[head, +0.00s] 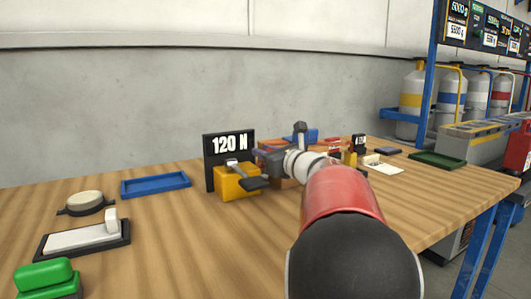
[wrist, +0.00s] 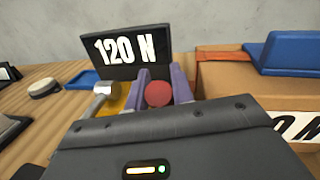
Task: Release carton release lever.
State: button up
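A yellow box (head: 237,183) with a grey lever and a dark paddle-like part stands on the table before a black sign reading "120 N" (head: 229,146). The sign (wrist: 125,49) and part of the yellow box (wrist: 118,100) also show in the wrist view. My gripper (head: 262,160) is just right of the box in the head view, partly hidden by my own arm. In the wrist view a round red knob (wrist: 158,93) lies between the two purple-grey fingers of my gripper (wrist: 163,80). It about fills the gap, but whether both fingers press on it is unclear.
A brown carton (wrist: 225,82) with a blue part (wrist: 288,52) on top stands close right of my gripper. A blue tray (head: 155,184), a round button (head: 86,200), a white rocker (head: 82,238) and a green block (head: 45,277) are at left. Table between is clear.

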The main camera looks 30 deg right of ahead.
grip_shut()
jog(key=shift+f, duration=0.15)
jog(key=shift+s+f+b, duration=0.1)
jog(key=shift+f+b, duration=0.05)
jog(key=shift+b, duration=0.7)
jog(key=t+b, duration=0.1)
jog(key=b, duration=0.2)
jog(key=shift+s+f, duration=0.3)
jog(key=b, duration=0.2)
jog(key=t+b, duration=0.1)
jog(key=b, duration=0.1)
jog(key=shift+s+f+b, duration=0.15)
jog(key=shift+s+b, duration=0.15)
jog(key=shift+s, duration=0.05)
jog(key=shift+s+n+t+y+b, duration=0.3)
jog(key=shift+t+b, duration=0.2)
jog(key=shift+b, duration=0.6)
jog(key=shift+r, duration=0.25)
